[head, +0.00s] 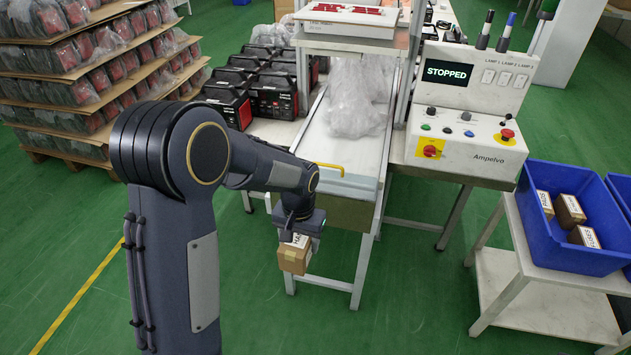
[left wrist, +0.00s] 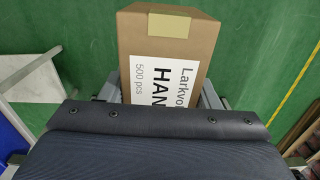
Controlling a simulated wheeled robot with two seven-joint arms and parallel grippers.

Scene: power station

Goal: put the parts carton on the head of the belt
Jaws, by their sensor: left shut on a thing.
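My left gripper (head: 300,228) is shut on a brown parts carton (head: 294,262) with a white label. The carton hangs below the gripper, in front of the near end of the belt (head: 338,158) and lower than its surface, over the floor. In the left wrist view the carton (left wrist: 172,35) sits between the fingers; its label partly reads "Larkvo", "HAN" and "500 pcs". The rest of the label is hidden by my wrist. My right gripper is not in view.
The control panel (head: 470,125) reads "STOPPED". A blue crate (head: 545,235) with several cartons stands on a white table (head: 535,270) at right. Black-and-red units (head: 272,95) stand left of the belt.

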